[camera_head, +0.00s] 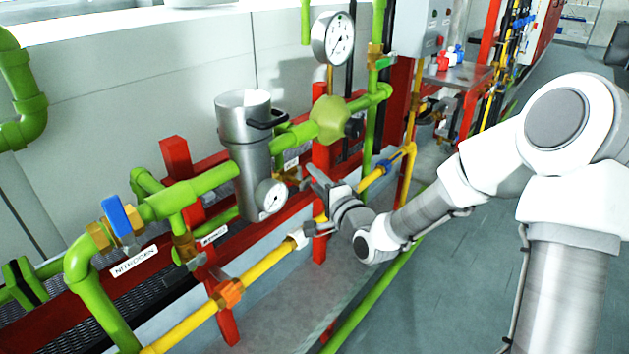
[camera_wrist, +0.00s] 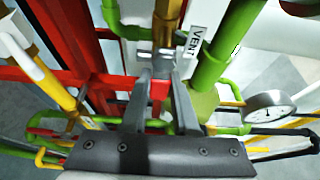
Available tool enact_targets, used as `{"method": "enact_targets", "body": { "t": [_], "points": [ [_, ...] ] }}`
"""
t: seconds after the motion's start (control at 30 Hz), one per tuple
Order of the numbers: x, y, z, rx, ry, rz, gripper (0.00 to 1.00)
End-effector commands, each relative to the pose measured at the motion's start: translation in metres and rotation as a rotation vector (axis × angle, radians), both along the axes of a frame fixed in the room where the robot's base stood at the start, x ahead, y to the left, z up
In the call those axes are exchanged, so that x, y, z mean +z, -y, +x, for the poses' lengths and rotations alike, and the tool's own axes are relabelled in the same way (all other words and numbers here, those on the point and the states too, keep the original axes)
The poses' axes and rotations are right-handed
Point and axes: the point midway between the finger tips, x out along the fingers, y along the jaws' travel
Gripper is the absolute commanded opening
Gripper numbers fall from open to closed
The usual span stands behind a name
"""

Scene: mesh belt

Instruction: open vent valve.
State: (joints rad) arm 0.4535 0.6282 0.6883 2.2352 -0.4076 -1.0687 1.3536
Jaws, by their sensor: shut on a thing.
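A label reading VENT (camera_wrist: 195,42) is beside the brass pipe (camera_wrist: 167,22) in the wrist view. The vent valve's small grey handle (camera_wrist: 156,53) is in front of that pipe, between my fingertips. My gripper (camera_wrist: 157,62) is shut on this handle, which is mostly covered by the fingers. In the head view my gripper (camera_head: 315,187) reaches in from the right, just right of the steel canister (camera_head: 245,135). A brass fitting (camera_head: 287,174) shows left of my fingers there. The handle itself is hidden behind my gripper in the head view, and its angle is hard to tell.
A yellow pipe (camera_head: 268,262) runs low under my gripper. A gauge (camera_head: 271,196) is close on the left, with red frame posts (camera_head: 320,242) around. A blue-handled nitrogen valve (camera_head: 118,216) is farther left. Open floor (camera_head: 480,260) lies to the right.

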Motion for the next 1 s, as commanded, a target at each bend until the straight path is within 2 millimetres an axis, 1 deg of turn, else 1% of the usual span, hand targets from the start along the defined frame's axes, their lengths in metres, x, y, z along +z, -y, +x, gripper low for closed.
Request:
{"method": "enact_targets", "body": {
  "t": [0.03,0.07,0.2,0.23,0.53,0.67,0.77,1.0],
  "points": [
    [0.001,0.000,0.000,0.001,0.004,0.000,0.00],
    [0.001,0.000,0.000,0.001,0.004,0.000,0.29],
    [0.001,0.000,0.000,0.000,0.002,0.000,0.55],
    [0.001,0.000,0.000,0.000,0.002,0.000,0.57],
    [0.001,0.000,-0.001,0.000,0.001,0.000,0.57],
    [0.001,0.006,-0.009,-0.001,-0.001,0.000,0.57],
    [0.001,0.013,-0.022,-0.002,-0.001,0.000,0.57],
    [0.001,0.041,-0.069,-0.003,-0.003,-0.001,0.57]
  ]
}}
